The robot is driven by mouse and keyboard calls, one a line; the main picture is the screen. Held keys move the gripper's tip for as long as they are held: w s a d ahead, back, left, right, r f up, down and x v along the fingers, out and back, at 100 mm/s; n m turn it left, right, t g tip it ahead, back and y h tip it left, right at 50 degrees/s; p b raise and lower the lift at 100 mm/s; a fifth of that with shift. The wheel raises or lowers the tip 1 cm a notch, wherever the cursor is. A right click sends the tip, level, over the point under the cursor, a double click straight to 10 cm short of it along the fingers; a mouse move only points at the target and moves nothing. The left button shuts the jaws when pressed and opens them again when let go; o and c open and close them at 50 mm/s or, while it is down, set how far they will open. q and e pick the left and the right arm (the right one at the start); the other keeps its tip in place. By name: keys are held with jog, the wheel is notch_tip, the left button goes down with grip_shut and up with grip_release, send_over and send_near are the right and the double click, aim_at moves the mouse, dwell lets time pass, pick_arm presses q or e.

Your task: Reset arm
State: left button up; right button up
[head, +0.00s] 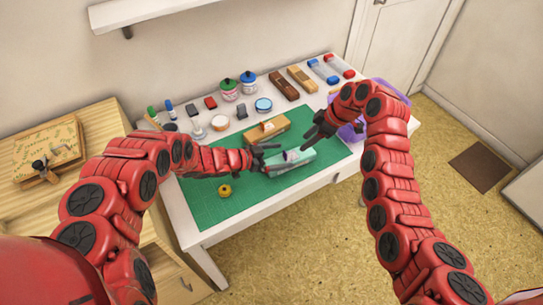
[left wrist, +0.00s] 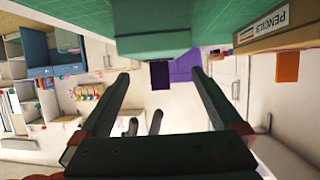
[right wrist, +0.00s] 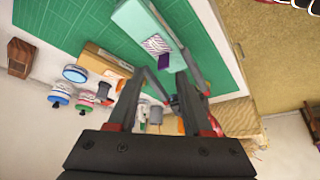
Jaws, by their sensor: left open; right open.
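A teal box (head: 291,166) lies on the green cutting mat (head: 205,207). A purple-and-white patterned patch (right wrist: 157,45) shows on the box in the right wrist view. My left gripper (head: 268,158) is open and empty at the left end of the teal box; in the left wrist view the box (left wrist: 153,42) is beyond its fingertips. My right gripper (head: 311,136) is open and empty above and beside the box's right end. Whether either gripper touches the box cannot be told.
A brown pencils box (head: 266,131) lies behind the teal box. A yellow tape roll (head: 225,190) is on the mat's front left. Jars, stamps and wooden blocks (head: 284,85) line the table's back. A purple basket (head: 352,132) stands behind my right forearm.

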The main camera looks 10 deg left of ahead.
pick_arm(q)
jog(key=shift+v, duration=1.7)
